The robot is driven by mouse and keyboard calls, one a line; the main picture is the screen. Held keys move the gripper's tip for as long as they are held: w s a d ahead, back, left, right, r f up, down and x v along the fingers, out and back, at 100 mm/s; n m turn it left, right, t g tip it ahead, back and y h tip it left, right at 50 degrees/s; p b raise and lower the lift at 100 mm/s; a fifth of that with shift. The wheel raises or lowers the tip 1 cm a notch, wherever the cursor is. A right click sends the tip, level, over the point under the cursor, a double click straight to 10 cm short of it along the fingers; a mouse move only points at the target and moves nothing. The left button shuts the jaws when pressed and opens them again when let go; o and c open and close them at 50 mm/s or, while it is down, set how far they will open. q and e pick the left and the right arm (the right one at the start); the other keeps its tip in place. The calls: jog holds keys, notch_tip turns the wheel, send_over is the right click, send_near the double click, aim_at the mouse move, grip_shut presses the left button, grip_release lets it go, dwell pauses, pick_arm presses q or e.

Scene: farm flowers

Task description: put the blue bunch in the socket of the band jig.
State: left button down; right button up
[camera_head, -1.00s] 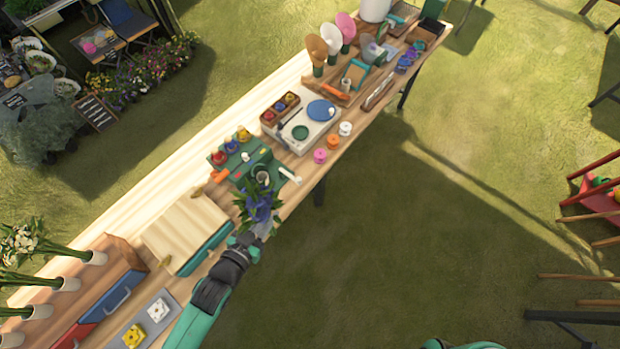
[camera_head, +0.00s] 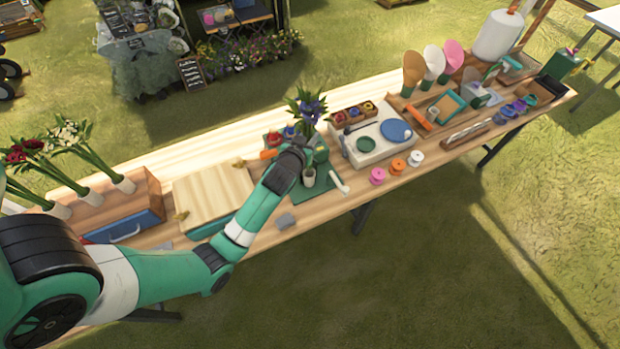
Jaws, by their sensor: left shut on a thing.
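The blue bunch (camera_head: 307,108), blue-purple flowers with green leaves, is upright above the green board of the band jig (camera_head: 318,192). My left gripper (camera_head: 297,143) is shut on the bunch's lower part and hides the stems. A pale cup-like socket (camera_head: 309,177) on the jig shows just below and right of the gripper. The bunch looks above and behind the socket; I cannot tell whether the stems touch anything. My right gripper is out of view.
A white station with a blue disc (camera_head: 395,130) stands right of the jig. Pink, orange and white spools (camera_head: 397,166) line the front edge. A wooden board (camera_head: 212,195) lies left.

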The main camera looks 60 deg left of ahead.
pick_arm(q)
notch_tip(320, 180, down, 6)
jog(key=shift+r+b, duration=0.1)
jog(key=shift+b, duration=0.65)
notch_tip(320, 180, down, 4)
jog(key=shift+r+b, duration=0.15)
jog(key=shift+b, duration=0.6)
jog(key=c, duration=0.6)
grip_release()
jog(key=shift+c, duration=0.2)
